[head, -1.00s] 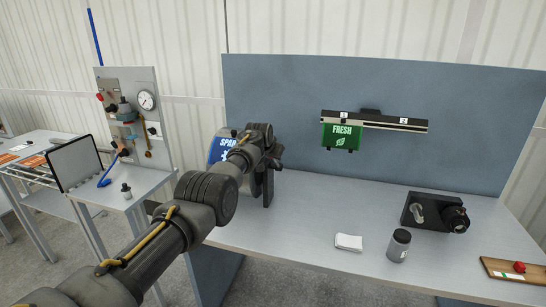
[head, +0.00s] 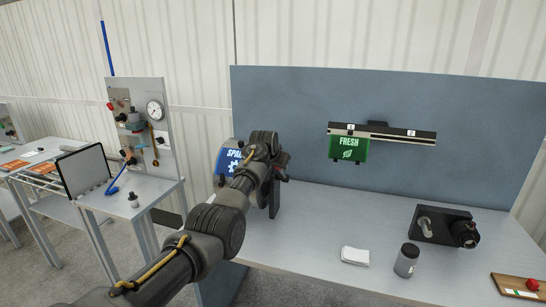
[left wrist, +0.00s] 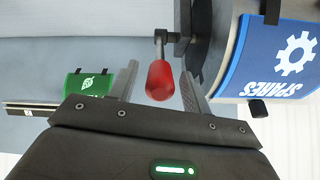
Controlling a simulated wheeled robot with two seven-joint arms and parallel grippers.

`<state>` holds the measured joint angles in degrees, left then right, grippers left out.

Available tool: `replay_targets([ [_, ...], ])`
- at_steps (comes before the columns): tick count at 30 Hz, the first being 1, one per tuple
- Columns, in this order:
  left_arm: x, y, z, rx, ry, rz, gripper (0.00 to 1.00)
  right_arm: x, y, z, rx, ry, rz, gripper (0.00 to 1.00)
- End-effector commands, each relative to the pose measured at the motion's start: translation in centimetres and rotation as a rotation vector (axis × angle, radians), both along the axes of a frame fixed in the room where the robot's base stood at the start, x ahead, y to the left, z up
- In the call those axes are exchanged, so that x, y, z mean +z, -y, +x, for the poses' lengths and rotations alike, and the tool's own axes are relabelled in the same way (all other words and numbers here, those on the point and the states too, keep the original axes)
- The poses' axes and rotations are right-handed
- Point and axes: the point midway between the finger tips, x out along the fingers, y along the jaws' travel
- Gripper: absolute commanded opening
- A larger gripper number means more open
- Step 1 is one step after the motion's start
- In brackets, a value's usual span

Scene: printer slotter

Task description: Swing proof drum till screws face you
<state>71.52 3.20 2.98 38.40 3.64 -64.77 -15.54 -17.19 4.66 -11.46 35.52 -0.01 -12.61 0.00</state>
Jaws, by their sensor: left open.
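The drum (head: 226,160) at the bench's left has a blue face with a white gear and the word SPARES. It is partly hidden behind my left arm in the head view. In the left wrist view its blue face (left wrist: 285,62) is at the upper right, beside its grey curved side. A crank with a red handle (left wrist: 160,82) comes off the drum's black mount. My left gripper (left wrist: 160,70) is open, with one finger on each side of the red handle and a gap visible at both sides. No screws can be made out on the drum. My right gripper is out of view.
A green FRESH piece (head: 348,149) hangs under slot 1 of a black rail (head: 381,132) on the blue-grey panel. The middle bench surface is clear.

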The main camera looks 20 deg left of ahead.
Motion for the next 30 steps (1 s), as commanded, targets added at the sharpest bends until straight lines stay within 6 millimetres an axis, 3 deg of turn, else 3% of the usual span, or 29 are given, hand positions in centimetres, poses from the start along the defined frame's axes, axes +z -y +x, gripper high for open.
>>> replay_targets([
  [15, 5.0, 0.3, -5.1, 0.000, 0.003, 0.001, 0.49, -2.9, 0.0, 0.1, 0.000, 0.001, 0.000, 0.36],
  [30, 5.9, 0.4, -5.7, 0.000, 0.002, 0.001, 0.49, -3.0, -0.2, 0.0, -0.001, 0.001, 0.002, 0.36],
])
